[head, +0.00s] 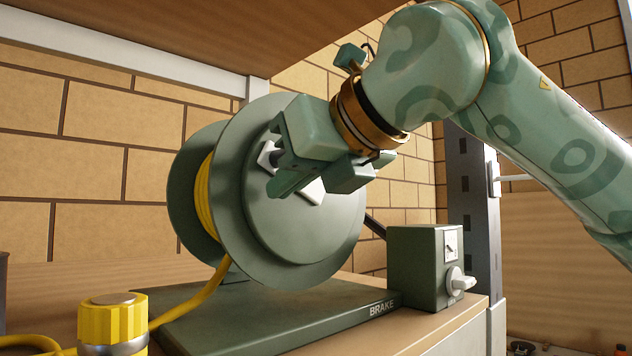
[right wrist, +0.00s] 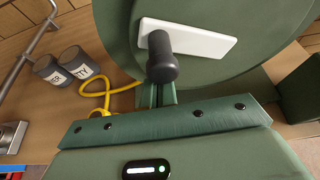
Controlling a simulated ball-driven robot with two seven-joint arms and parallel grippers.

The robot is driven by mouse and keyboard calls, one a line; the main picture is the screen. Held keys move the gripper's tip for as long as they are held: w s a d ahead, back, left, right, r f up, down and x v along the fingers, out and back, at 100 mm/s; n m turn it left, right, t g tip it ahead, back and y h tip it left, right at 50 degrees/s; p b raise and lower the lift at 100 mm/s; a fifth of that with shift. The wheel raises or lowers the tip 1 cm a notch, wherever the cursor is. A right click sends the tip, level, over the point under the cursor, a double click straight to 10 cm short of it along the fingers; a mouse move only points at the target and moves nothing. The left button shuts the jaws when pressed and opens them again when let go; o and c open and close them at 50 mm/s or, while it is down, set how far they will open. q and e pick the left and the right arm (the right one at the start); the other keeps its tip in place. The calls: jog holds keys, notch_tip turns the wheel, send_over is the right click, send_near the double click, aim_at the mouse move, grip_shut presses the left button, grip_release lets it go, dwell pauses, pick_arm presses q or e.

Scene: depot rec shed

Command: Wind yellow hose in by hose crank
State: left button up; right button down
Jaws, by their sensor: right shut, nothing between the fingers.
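The dark green hose reel (head: 300,255) stands on a flat green base (head: 270,320). Several turns of yellow hose (head: 204,200) show between its flanges. The hose runs down over the base and off to the left. A yellow fitting with a metal band (head: 112,322) stands at the front left. The hose crank's white arm (right wrist: 205,40) and dark handle (right wrist: 162,58) show in the right wrist view. My right gripper (head: 278,172) is at the reel's face by the crank, shut and empty. Its fingers (right wrist: 163,96) appear close to the handle; contact cannot be told. My left gripper is out of view.
A green box with a knob (head: 425,265) stands right of the reel, near the "BRAKE" label. A shelf (head: 190,25) hangs above, with a brick wall behind. Two grey cans (right wrist: 80,62) and a metal rail (right wrist: 28,48) show in the right wrist view.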

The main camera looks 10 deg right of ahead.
jog(key=shift+d+r+p, duration=0.15)
jog(key=shift+r+p, duration=0.7)
jog(key=shift+r, duration=0.3)
jog(key=shift+f, duration=0.1)
jog(key=shift+w+d+r+p, duration=0.1)
jog(key=shift+r+p, duration=0.3)
jog(key=shift+r, duration=0.15)
jog(key=shift+w+d+r+p, duration=0.1)
jog(key=shift+r+p, duration=0.25)
jog(key=shift+r, duration=0.15)
